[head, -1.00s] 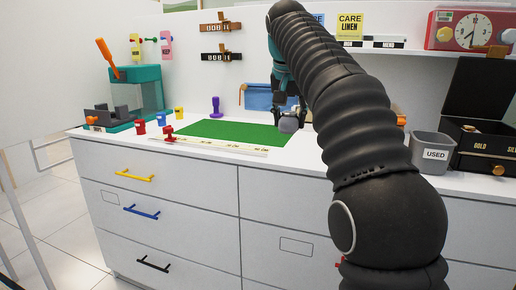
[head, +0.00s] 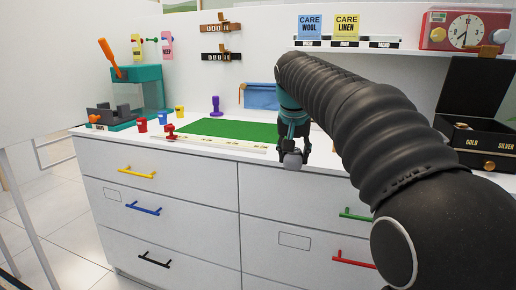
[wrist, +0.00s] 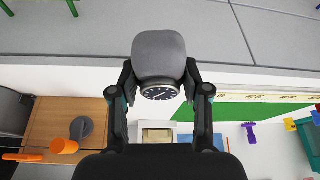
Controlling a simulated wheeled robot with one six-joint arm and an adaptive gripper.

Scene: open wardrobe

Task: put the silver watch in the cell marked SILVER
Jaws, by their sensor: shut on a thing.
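The silver watch (wrist: 160,92) has a dark dial and a silvery rim and sits around a grey cushion (wrist: 159,55). My gripper (wrist: 160,88) is shut on it, one finger on each side. In the head view, my gripper (head: 292,148) hangs at the counter's front edge, with the grey cushion (head: 293,160) below its fingers. The open black box (head: 476,155) stands at the far right, its front marked GOLD and SILVER. The SILVER cell (head: 506,147) is at its right, cut by the picture edge; its inside is hardly visible.
My arm crosses the counter and hides its right part. A green mat (head: 235,130) and a pale ruler-like strip (head: 225,143) lie left of my gripper. A shelf with a red clock (head: 464,29) hangs above the box. Drawer handles, such as the green one (head: 356,215), stick out below.

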